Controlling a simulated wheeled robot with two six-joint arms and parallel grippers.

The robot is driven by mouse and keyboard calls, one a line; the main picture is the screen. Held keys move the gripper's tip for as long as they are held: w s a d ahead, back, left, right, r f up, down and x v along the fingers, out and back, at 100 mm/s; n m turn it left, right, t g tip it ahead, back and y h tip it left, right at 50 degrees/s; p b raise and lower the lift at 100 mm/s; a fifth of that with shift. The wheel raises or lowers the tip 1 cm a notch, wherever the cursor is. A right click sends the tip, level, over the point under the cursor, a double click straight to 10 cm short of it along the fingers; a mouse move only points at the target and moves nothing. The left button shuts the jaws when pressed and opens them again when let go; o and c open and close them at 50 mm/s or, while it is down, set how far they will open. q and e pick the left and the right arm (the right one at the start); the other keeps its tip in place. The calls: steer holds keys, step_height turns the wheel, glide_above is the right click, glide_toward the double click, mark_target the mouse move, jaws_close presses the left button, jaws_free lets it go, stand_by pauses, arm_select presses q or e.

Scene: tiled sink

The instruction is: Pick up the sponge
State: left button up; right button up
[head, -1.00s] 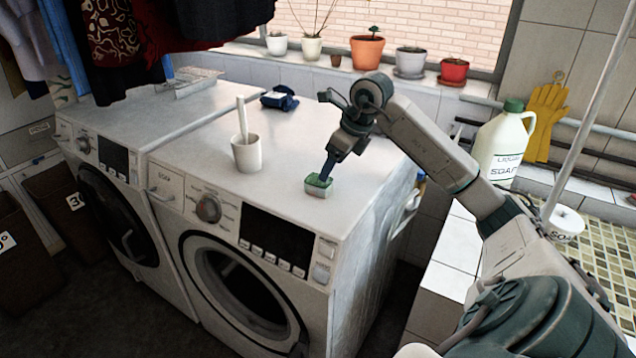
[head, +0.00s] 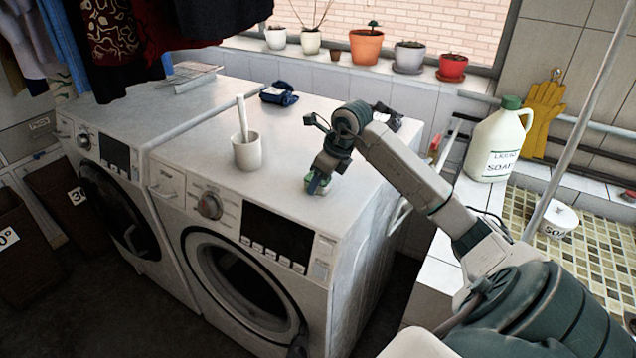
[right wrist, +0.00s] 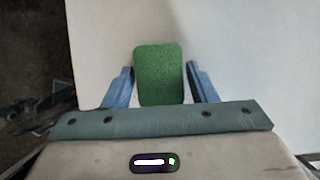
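The sponge (right wrist: 159,75) is green on top and lies on the front right of the right washing machine's white top. In the head view the sponge (head: 322,190) is mostly hidden by my right gripper (head: 316,183), which points down over it. In the right wrist view the blue fingers of my right gripper (right wrist: 160,84) are open, one on each side of the sponge, with narrow gaps showing. My left gripper is not in view.
A white cup (head: 247,152) with a stick in it stands left of the sponge. A dark blue cloth (head: 279,94) lies farther back. The front edge of the right washing machine (head: 225,180) is close to the sponge. A soap jug (head: 497,142) stands at the right.

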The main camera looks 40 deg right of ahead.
steer(key=c, duration=0.6)
steer(key=shift+r, duration=0.1)
